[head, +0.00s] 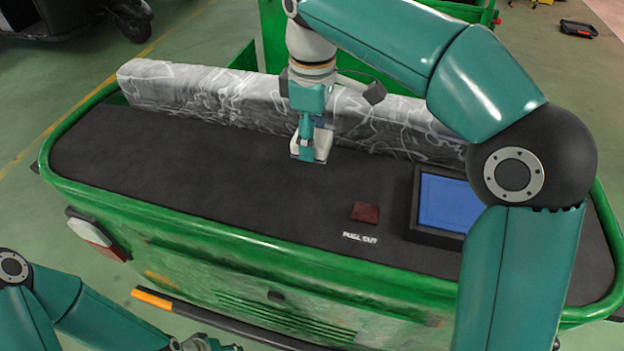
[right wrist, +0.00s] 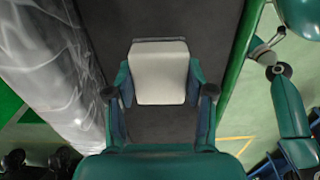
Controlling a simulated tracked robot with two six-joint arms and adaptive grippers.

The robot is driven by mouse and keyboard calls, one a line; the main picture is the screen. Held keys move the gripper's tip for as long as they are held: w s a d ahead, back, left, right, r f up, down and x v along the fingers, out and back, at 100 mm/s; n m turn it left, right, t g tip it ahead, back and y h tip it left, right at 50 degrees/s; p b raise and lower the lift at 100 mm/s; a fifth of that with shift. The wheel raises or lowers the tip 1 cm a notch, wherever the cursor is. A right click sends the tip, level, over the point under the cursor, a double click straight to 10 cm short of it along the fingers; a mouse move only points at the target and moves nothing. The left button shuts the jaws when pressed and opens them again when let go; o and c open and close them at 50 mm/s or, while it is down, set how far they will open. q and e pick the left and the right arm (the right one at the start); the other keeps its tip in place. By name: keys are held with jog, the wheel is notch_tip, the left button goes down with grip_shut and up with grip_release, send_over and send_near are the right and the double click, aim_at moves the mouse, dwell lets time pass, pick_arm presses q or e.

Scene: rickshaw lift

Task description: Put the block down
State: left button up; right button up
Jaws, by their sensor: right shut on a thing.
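A white block (right wrist: 160,72) is between the fingers of my right gripper (right wrist: 160,98) in the right wrist view. In the head view the pale block (head: 323,146) shows at the tip of my right gripper (head: 312,148), partly hidden by it. The gripper is shut on it and points down, low over the black deck (head: 190,165) of the green vehicle. I cannot tell whether the block touches the deck. My left gripper (head: 207,344) is at the bottom edge of the head view, cut off, and its jaws are unclear.
A long grey, scribble-marked padded bar (head: 200,92) runs along the deck's far side, close behind my right gripper. The deck's left part is clear.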

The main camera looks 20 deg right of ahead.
send_over(312, 186)
notch_tip(312, 186, down, 6)
jog(key=shift+d+r, duration=0.1)
jog(key=shift+f, duration=1.9)
jog(key=o, duration=1)
jog(key=shift+f+b, duration=0.35)
jog(key=shift+b, duration=0.2)
notch_tip(312, 186, up, 17)
jog(key=p, duration=0.3)
jog(key=shift+d+r, duration=0.1)
jog(key=shift+d, duration=0.05)
